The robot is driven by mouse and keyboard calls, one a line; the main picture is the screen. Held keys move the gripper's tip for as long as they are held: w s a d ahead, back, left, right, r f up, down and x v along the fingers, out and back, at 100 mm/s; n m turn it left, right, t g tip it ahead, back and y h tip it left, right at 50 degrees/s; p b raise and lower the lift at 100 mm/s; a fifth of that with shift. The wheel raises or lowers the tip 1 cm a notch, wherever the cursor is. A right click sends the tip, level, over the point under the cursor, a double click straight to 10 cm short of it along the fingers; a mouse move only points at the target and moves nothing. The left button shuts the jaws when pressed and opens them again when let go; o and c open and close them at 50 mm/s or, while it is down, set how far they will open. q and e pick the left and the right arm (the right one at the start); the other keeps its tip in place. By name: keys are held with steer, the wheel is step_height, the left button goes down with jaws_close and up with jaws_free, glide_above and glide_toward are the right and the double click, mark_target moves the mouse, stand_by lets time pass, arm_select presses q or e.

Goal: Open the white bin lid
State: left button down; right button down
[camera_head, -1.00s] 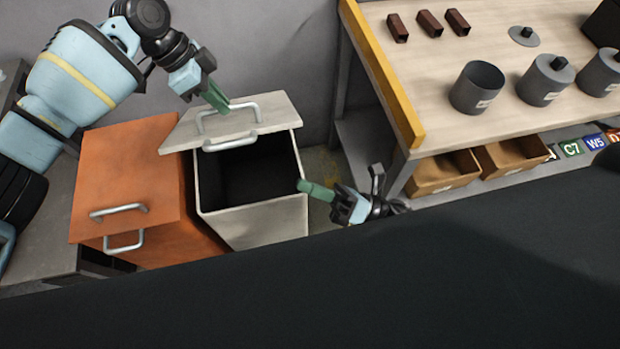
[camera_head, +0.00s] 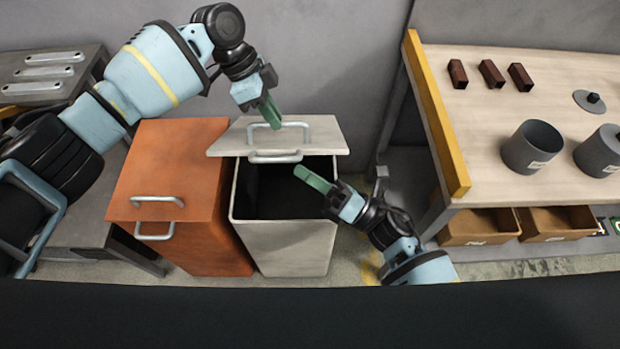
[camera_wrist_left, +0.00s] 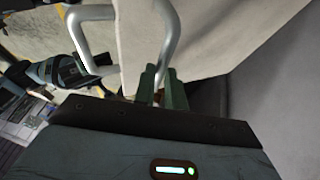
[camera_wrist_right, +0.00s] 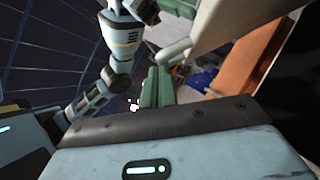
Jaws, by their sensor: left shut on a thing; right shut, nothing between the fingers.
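The white bin (camera_head: 287,235) stands on the floor with its lid (camera_head: 324,132) raised and its dark interior showing. The lid has a grey bar handle (camera_head: 292,125) on top and another grey bar (camera_head: 275,159) at its front edge. My left gripper (camera_head: 272,115) is shut on the top handle, which also shows between and beside the fingers in the left wrist view (camera_wrist_left: 165,75). My right gripper (camera_head: 305,175) is shut and empty, its green fingertips over the right part of the bin opening, just below the front bar.
An orange bin (camera_head: 165,180) with its lid down stands close on the left. A workbench (camera_head: 480,140) with a yellow edge, grey canisters and brown blocks is on the right. Cardboard trays (camera_head: 480,228) sit below it. A grey wall (camera_head: 330,60) is behind the lid.

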arm_select(q)
steer(key=shift+w+a+f, duration=0.1)
steer(key=shift+a+f, duration=0.05)
steer(key=shift+f, duration=0.1)
steer(key=shift+f, duration=0.2)
arm_select(e)
steer(key=shift+w+d+r, duration=0.1)
steer(key=shift+w+r, duration=0.75)
steer(key=shift+r, duration=0.2)
arm_select(q)
steer(key=c, duration=1.8)
jaws_free()
steer(key=o, duration=0.3)
steer(key=shift+w, duration=0.15)
steer(key=shift+o, duration=0.2)
steer(key=shift+r, duration=0.1)
arm_select(e)
steer(key=shift+w+f, duration=0.1)
steer(key=shift+f, duration=0.05)
arm_select(q)
steer(key=shift+r, duration=0.15)
steer(key=v, duration=1.1)
steer(key=shift+r, duration=0.45)
